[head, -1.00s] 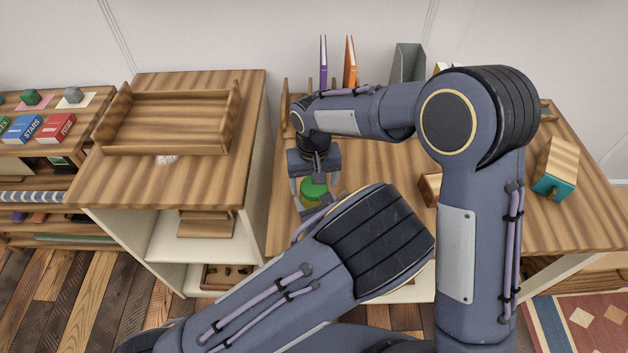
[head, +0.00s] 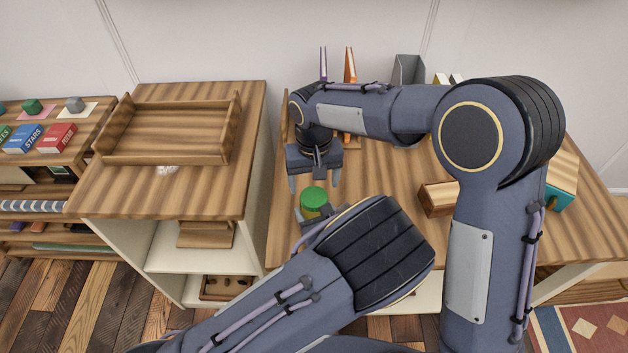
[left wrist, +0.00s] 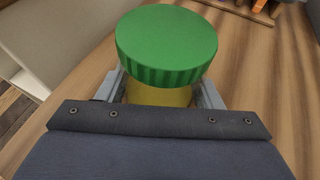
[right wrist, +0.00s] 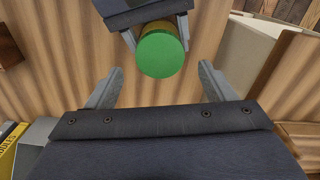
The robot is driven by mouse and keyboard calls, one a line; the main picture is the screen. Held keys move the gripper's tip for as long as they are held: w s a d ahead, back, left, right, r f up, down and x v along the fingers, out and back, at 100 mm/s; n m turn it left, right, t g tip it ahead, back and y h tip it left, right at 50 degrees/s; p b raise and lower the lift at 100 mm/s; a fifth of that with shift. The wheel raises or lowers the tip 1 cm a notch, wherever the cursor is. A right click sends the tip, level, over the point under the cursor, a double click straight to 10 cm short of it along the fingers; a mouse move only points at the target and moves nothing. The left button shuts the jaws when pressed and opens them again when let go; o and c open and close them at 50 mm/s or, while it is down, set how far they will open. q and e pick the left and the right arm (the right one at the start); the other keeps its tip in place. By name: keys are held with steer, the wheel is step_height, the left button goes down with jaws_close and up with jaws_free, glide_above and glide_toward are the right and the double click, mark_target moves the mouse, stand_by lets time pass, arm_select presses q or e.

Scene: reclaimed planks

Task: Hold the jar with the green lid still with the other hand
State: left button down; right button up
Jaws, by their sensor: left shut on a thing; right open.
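The jar with the green lid (head: 313,197) stands upright near the left front part of the desk. Its yellowish body (left wrist: 160,95) shows between the fingers in the left wrist view. My left gripper (left wrist: 160,90) is shut on the jar's body, below the lid. My right gripper (head: 314,180) is open and empty, just behind and above the jar, not touching it. In the right wrist view the lid (right wrist: 160,55) lies beyond and between the open fingertips. My left forearm hides part of the jar's lower side in the head view.
A wooden tray (head: 165,152) is on the cabinet to the left. A wooden box (head: 438,198) lies on the desk right of the jar. Purple and orange books and a grey holder (head: 408,70) stand at the back. My right arm spans above the desk.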

steer(key=n, duration=0.7)
steer(key=shift+r, duration=0.35)
steer(key=n, duration=0.3)
steer(key=shift+r, duration=0.1)
steer(key=n, duration=0.5)
steer(key=shift+r, duration=0.3)
steer(key=n, duration=0.2)
steer(key=shift+r+n, duration=0.15)
steer(key=shift+n, duration=0.25)
steer(key=n, duration=0.4)
steer(key=shift+r+n, duration=0.3)
steer(key=shift+n, duration=0.1)
steer(key=n, duration=0.6)
steer(key=shift+r+n, duration=0.3)
steer(key=shift+r, duration=0.1)
